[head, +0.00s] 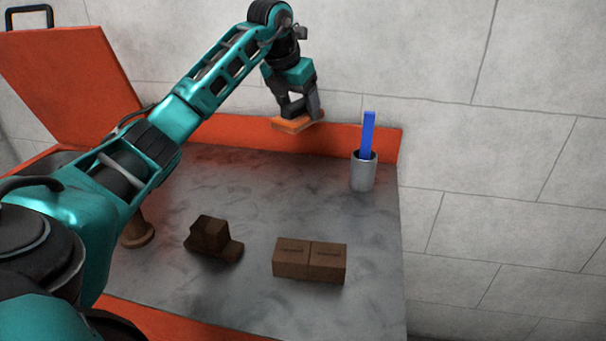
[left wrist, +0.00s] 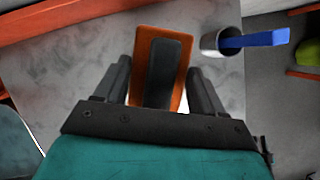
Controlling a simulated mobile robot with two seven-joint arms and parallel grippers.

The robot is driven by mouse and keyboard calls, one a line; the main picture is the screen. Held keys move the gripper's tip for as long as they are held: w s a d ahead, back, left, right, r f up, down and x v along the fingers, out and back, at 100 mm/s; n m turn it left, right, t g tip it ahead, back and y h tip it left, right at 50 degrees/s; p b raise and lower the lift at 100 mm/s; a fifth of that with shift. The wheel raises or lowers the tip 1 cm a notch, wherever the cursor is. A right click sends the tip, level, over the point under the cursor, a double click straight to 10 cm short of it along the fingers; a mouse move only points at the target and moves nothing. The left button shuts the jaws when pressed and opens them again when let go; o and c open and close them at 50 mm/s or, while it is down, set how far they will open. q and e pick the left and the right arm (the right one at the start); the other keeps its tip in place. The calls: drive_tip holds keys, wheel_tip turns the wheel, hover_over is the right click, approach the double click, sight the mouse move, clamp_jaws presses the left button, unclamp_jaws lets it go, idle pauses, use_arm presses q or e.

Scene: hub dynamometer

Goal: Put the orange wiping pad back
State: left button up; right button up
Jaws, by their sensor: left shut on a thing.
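The orange wiping pad (head: 291,125) is held in my left gripper (head: 298,108), above the back part of the grey table top (head: 320,210). In the left wrist view the pad (left wrist: 178,97) shows its orange face with a dark grip block (left wrist: 162,75) on it, between the two fingers of my left gripper (left wrist: 162,88). The fingers are shut on the pad's dark block. The pad is apart from the table surface. My right gripper is in neither view.
A grey cup (head: 363,172) with a blue stick (head: 368,135) stands at the back right. An orange lid (head: 70,75) stands raised at the left. The table middle is clear.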

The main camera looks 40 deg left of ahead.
sight(281, 125)
use_arm(q)
wheel_tip(281, 125, down, 15)
drive_tip(key=shift+f+b, duration=0.2)
drive_tip(key=shift+b, duration=0.7)
drive_tip(key=shift+f, duration=0.2)
drive_tip(key=o, duration=1)
drive_tip(key=shift+s+r, duration=0.1)
drive_tip(key=shift+r, duration=0.4)
drive_tip(key=p+v, duration=0.1)
drive_tip(key=v, duration=0.9)
drive_tip(key=shift+s+r, duration=0.15)
drive_tip(key=shift+r, duration=0.15)
drive_tip(key=shift+s+r, duration=0.2)
drive_tip(key=shift+r, duration=0.15)
drive_tip(key=shift+f, duration=0.1)
